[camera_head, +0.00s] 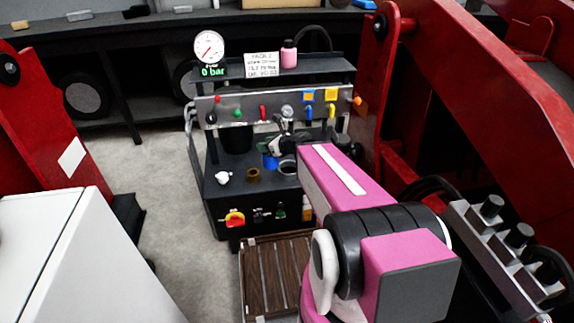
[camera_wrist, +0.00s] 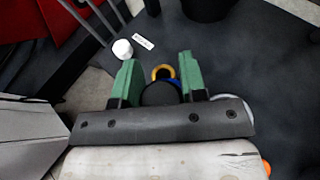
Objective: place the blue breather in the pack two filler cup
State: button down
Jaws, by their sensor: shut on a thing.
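My gripper (camera_head: 268,150) is low over the black deck of the bench in the head view. Its green fingers in the wrist view (camera_wrist: 159,66) are shut on a dark round thing with a blue edge, the blue breather (camera_wrist: 175,82). In the head view the breather (camera_head: 270,162) shows as a blue patch under the gripper. A brass-coloured ring-like cup (camera_head: 253,175) stands just left of and nearer than it; a yellow ring (camera_wrist: 163,71) shows just beyond the breather in the wrist view. A dark cup with a pale rim (camera_head: 288,168) stands to the right. I cannot tell whether breather and brass cup touch.
A white fitting (camera_head: 222,177) stands on the deck at left, also in the wrist view (camera_wrist: 122,48) beside a small label (camera_wrist: 143,43). A black container (camera_head: 236,138) stands behind. A panel with coloured levers (camera_head: 262,111) and a gauge (camera_head: 208,47) reading 0 bar rise at the back.

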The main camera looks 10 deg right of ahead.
jog(key=w+d+f, duration=0.6)
jog(key=d+f, duration=0.2)
jog(key=f, duration=0.2)
jog(key=shift+d, duration=0.3)
jog(key=shift+f, duration=0.15)
jog(key=c, duration=0.7)
grip_release()
jog(key=shift+f, duration=0.1)
